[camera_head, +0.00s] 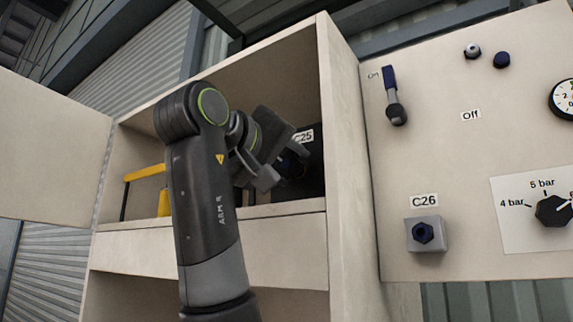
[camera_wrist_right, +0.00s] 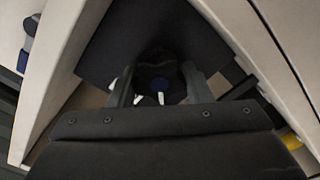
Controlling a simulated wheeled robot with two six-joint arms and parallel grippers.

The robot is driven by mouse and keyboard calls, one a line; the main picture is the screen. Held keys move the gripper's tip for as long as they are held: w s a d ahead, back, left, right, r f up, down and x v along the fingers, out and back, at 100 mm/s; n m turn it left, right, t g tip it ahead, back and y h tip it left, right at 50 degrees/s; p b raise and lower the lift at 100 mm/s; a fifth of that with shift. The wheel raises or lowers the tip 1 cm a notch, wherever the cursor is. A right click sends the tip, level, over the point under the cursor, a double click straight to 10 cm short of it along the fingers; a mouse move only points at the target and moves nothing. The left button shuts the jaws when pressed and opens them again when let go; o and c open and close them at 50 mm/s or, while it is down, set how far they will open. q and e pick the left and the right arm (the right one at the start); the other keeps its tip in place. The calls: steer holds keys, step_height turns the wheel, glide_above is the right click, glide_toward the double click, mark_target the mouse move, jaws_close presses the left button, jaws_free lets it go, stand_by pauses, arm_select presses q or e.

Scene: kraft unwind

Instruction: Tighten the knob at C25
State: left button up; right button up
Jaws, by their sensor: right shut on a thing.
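The C25 label (camera_head: 303,136) is inside the open cabinet, on a dark panel (camera_head: 309,177) at the right of the shelf. My left gripper is not in view.
The cabinet's side wall (camera_head: 345,150) stands close right of the gripper. A yellow-handled thing (camera_head: 145,173) is on the shelf at left. The right panel carries a C26 knob (camera_head: 422,233), a blue-handled lever (camera_head: 393,95), a pressure selector (camera_head: 553,210) and a gauge (camera_head: 565,98).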

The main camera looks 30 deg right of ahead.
steer(key=m, duration=0.4)
steer(key=shift+m, duration=0.3)
steer(key=m+p, duration=0.1)
steer(key=m, duration=0.3)
steer(key=shift+s, duration=0.1)
steer(key=shift+d+m, duration=0.1)
steer(key=shift+m, duration=0.2)
steer(key=o, duration=1)
steer(key=shift+s+a+r, duration=0.1)
steer(key=shift+s+a, duration=0.05)
steer(key=shift+a, duration=0.25)
steer(key=shift+d, duration=0.15)
